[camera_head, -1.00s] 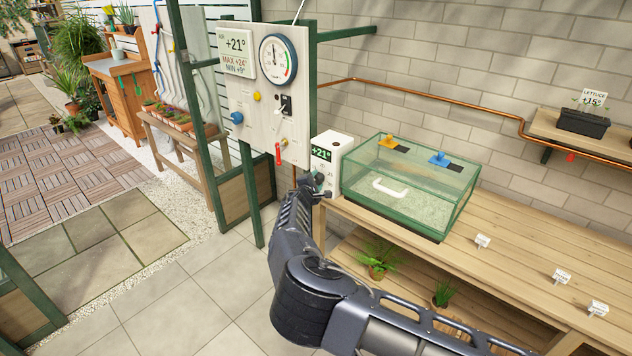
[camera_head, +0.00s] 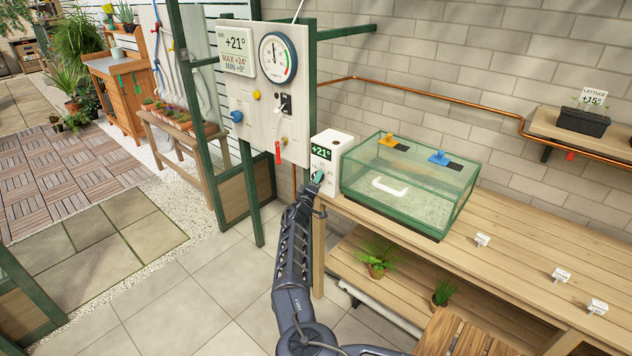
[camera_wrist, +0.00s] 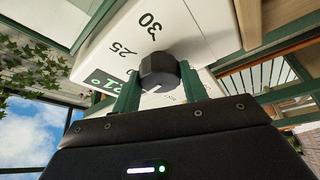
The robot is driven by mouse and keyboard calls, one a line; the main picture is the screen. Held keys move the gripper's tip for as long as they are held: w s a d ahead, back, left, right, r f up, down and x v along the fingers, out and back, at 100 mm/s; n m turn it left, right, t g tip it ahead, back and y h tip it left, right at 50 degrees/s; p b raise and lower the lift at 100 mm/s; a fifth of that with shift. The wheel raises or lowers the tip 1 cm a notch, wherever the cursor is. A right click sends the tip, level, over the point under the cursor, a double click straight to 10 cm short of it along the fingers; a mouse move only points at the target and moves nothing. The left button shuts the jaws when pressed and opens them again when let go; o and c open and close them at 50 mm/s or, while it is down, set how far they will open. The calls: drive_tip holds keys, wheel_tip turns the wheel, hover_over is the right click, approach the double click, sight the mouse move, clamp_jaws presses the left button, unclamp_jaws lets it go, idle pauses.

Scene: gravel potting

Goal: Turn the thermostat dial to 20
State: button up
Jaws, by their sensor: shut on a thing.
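The thermostat is a white box (camera_head: 343,148) on the left end of the wooden bench, with a display reading +21°. In the wrist view the white thermostat face (camera_wrist: 190,38) shows the printed numbers 25 and 30 beside a dark faceted dial (camera_wrist: 158,70). A small pale mark shows on the dial's near edge. My gripper (camera_wrist: 158,88) has its two green fingers on either side of the dial, shut on it. The left finger hides part of the display. In the head view my gripper (camera_head: 319,178) is at the box's front, and the dial itself is hard to make out.
A glass-walled green case (camera_head: 410,185) stands right beside the thermostat. A control panel (camera_head: 265,110) with gauge, knobs and switches stands behind to the left. Small white labels and the bench top (camera_head: 520,260) lie to the right. The tiled floor in front is open.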

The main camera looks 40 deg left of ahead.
drive_tip(key=shift+f+m+t+h, duration=0.15)
drive_tip(key=shift+m+t+h, duration=0.25)
drive_tip(key=shift+m, duration=0.9)
drive_tip(key=o, duration=1)
drive_tip(key=v, duration=1)
drive_tip(key=shift+s+f, duration=0.2)
drive_tip(key=shift+s, duration=0.1)
drive_tip(key=shift+d, duration=0.1)
